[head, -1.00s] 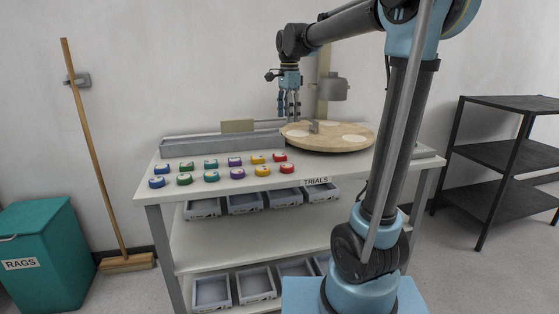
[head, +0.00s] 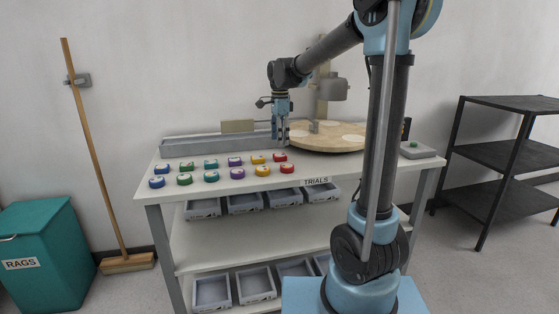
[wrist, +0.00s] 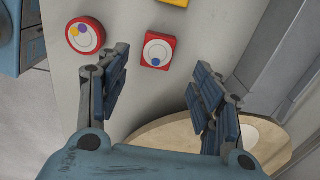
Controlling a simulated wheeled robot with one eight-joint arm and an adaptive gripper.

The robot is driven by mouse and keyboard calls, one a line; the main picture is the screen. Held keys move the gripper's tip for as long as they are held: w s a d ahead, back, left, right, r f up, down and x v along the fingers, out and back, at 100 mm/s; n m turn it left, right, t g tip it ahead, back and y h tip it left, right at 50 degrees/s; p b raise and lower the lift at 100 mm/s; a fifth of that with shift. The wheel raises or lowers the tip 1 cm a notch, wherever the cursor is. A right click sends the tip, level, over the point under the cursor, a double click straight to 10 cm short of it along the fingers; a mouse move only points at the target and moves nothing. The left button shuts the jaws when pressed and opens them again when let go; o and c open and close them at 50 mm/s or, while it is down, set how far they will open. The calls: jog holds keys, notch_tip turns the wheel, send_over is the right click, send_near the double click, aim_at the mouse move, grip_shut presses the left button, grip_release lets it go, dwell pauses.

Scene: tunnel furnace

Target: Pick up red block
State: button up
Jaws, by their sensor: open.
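Two red pieces stand at the right end of the rows on the table. The square red block (head: 280,157) is in the back row and the round red piece (head: 286,167) in the front row. In the wrist view the square red block (wrist: 158,50) has a white dial face and lies ahead, between the lines of the fingers. The round red piece (wrist: 85,35) lies to its left. My gripper (head: 281,145) is open and empty, just above and behind the square red block. Its two blue-padded fingers (wrist: 160,72) are spread wide in the wrist view.
A round wooden turntable (head: 330,147) is close to the right of my gripper. A grey rail (head: 200,147) runs along the table's back. Yellow (head: 258,159) and purple (head: 235,161) pieces stand left of the red ones.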

aim_at(280, 155)
jog(key=shift+s+f, duration=0.15)
jog(key=shift+f, duration=3.2)
jog(key=shift+c, duration=0.6)
jog(key=c, duration=1.1)
